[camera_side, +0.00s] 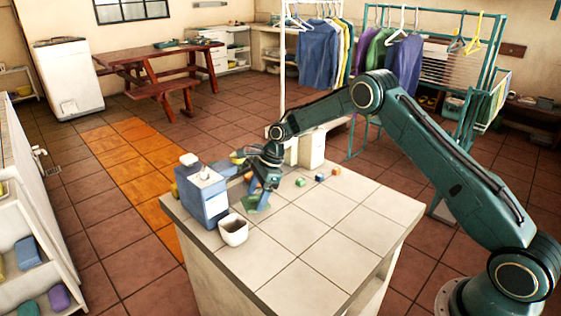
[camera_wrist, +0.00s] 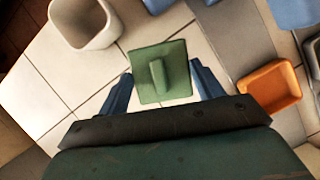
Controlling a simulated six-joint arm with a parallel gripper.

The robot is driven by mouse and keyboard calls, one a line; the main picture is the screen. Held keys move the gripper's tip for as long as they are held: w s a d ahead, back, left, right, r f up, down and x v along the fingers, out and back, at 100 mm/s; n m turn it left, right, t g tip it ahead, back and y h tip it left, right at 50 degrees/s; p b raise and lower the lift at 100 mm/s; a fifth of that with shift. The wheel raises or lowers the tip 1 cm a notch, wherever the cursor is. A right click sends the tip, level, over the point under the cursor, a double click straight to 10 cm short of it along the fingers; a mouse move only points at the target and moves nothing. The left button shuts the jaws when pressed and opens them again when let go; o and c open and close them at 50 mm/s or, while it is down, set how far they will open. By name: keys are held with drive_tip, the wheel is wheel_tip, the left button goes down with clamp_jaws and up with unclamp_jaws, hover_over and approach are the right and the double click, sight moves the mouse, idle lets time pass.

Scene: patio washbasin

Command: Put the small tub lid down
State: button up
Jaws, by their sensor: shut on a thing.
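The small tub lid is a green square plate with a raised bar handle. It shows in the wrist view (camera_wrist: 176,58) between the two blue fingers of my gripper (camera_wrist: 162,82). In the side view, my gripper (camera_side: 262,192) points down at the left part of the tiled counter (camera_side: 318,238), with the green lid (camera_side: 249,204) at its fingertips. My gripper is shut on the lid. The lid is over the counter, close to its surface; I cannot tell whether it touches.
A white tub (camera_side: 233,231) and a blue box (camera_side: 207,201) stand left of my gripper. An orange tray (camera_wrist: 269,88) lies at right in the wrist view. Small blocks (camera_side: 320,177) sit at the counter's back. The counter's front and right are clear.

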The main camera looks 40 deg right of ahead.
drive_tip(key=shift+f, duration=1.7)
drive_tip(key=shift+f, duration=0.15)
drive_tip(key=o, duration=0.9)
drive_tip(key=shift+o, duration=0.2)
drive_tip(key=v, duration=1.2)
drive_tip(key=shift+s, duration=0.1)
drive_tip(key=shift+r, duration=0.2)
